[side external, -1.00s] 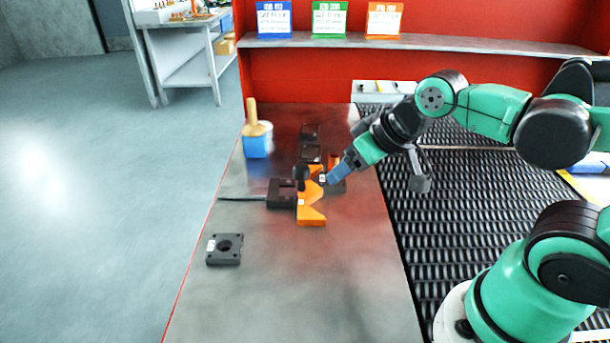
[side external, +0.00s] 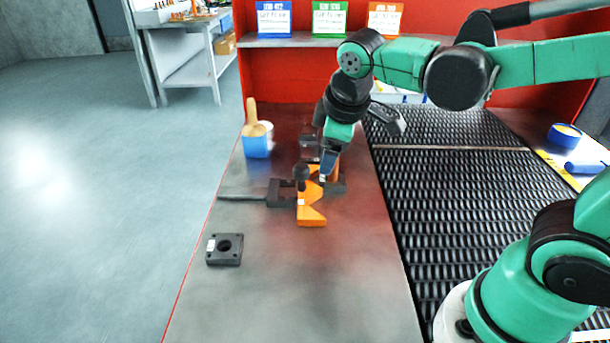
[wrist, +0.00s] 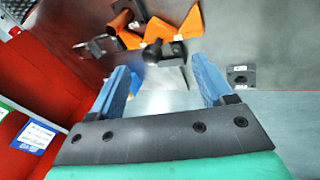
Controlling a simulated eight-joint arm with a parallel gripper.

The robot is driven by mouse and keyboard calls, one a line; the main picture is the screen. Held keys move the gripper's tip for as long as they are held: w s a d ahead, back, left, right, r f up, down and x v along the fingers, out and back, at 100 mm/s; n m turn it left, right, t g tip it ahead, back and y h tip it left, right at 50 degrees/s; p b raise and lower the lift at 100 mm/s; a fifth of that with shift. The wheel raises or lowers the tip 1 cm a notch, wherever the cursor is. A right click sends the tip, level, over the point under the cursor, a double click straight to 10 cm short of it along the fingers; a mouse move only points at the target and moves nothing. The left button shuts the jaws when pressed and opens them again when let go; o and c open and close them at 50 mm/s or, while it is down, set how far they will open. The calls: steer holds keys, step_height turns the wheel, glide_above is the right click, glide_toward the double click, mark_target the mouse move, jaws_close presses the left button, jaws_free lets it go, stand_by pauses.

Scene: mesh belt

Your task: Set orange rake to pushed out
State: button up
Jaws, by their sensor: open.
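In the wrist view, my gripper (wrist: 160,66) is open, and the knob (wrist: 152,53) shows just beyond and between the fingertips, with nothing held. The orange rake (wrist: 187,30) is beyond them.
A blue box with a wooden-handled tool (side external: 257,143) stands at the back left. A black square plate with a hole (side external: 224,249) lies at the front left. The black mesh belt (side external: 450,200) runs along the right. The table's front is clear.

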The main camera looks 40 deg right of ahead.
mark_target(300, 167)
steer(key=w+f+n+g+h, duration=0.1)
steer(key=w+f+n+h, duration=0.1)
steer(key=w+n, duration=0.1)
steer(key=w+a+f+n+g+h, duration=0.1)
steer(key=w+f+n+h, duration=0.1)
steer(key=w+n, duration=0.1)
steer(key=w+f+n+g+h, duration=0.2)
steer(key=w+n, duration=0.1)
steer(key=n, duration=0.2)
steer(key=shift+a+h, duration=0.3)
steer(key=shift+d+f, duration=0.1)
steer(key=shift+f, duration=0.15)
steer(key=shift+x, duration=2.65)
jaws_close()
